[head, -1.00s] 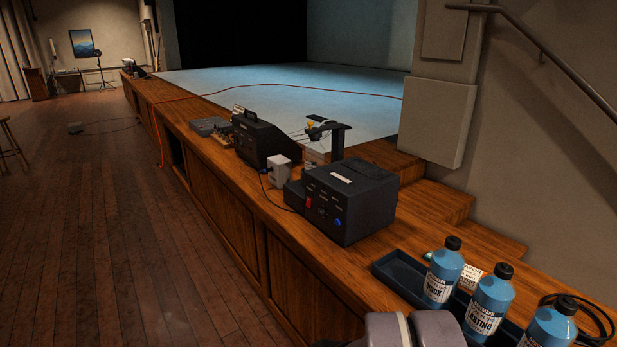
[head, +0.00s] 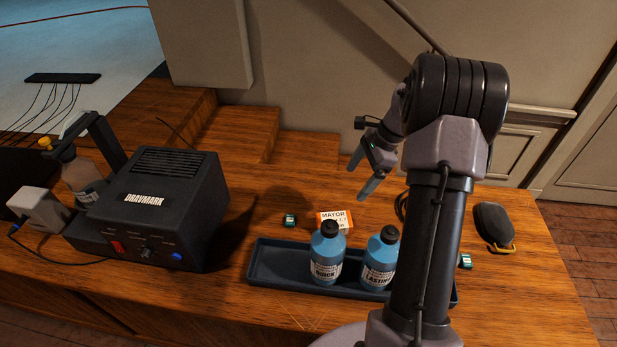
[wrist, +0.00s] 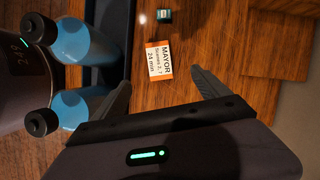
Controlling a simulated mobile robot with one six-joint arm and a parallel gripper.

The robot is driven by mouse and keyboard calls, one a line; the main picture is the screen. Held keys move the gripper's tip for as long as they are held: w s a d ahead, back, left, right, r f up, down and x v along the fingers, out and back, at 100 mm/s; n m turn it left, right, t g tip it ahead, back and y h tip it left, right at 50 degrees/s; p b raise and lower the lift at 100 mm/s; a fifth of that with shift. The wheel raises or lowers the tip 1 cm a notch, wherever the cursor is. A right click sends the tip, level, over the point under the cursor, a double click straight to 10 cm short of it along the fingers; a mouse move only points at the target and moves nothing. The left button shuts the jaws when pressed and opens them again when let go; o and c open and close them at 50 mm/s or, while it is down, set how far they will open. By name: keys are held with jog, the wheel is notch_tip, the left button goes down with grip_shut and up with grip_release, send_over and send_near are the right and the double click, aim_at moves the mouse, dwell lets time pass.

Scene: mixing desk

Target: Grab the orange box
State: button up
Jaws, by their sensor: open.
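The orange box (head: 335,216) is small, orange with a white label reading MAYOR. It lies on the wooden desk just behind the dark tray, and the blue bottle in front hides its lower part in the head view. In the wrist view the orange box (wrist: 158,60) shows between and beyond my two fingertips. My gripper (head: 361,175) is open and empty, up and to the right of the box in the head view. It also shows in the wrist view (wrist: 160,78), with its fingers apart and not touching the box.
A blue bottle (head: 327,255) and another blue bottle (head: 379,262) stand in the dark tray (head: 270,262). A small green-and-dark item (head: 290,220) lies left of the box. A black DRAYMARK unit (head: 160,205) stands at left, a dark pouch (head: 493,226) at right. Bare wood lies behind the box.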

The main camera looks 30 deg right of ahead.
notch_tip(320, 180, down, 4)
jog(key=d+m, duration=0.1)
jog(key=b, duration=0.4)
send_near(336, 219)
jog(key=x, duration=0.5)
jog(key=shift+d, duration=0.1)
jog(key=b+x, duration=0.1)
jog(key=x, duration=0.1)
jog(key=b+x, duration=0.1)
jog(key=x, duration=0.2)
jog(key=shift+a+f+b, duration=0.2)
jog(key=shift+a+b, duration=0.2)
jog(key=shift+a, duration=0.05)
jog(key=shift+r, duration=0.15)
jog(key=shift+f, duration=0.25)
